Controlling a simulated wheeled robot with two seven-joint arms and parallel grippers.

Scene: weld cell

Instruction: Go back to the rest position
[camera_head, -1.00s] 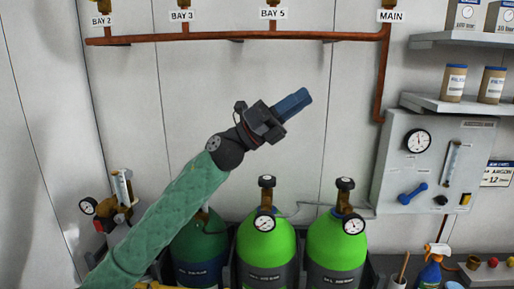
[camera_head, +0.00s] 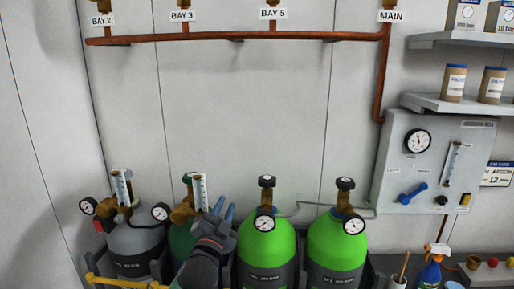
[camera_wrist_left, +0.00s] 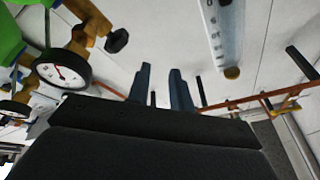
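My left gripper (camera_head: 224,209) is low in the head view, in front of the dark green cylinder (camera_head: 181,240) and left of the nearest bright green one. Its two blue fingers point up and stand apart with nothing between them. The wrist view also shows the two fingers (camera_wrist_left: 161,88) separated and empty. My left forearm comes up from the bottom edge and hides part of the dark green cylinder. My right gripper is not in view.
Bright green cylinders (camera_head: 266,247) with gauges stand to the right, a grey cylinder (camera_head: 135,245) to the left. A flowmeter tube (camera_head: 200,193) is close beside the fingers. A gauge panel (camera_head: 432,165) hangs at right. The wall above the cylinders is clear up to the copper pipe (camera_head: 240,37).

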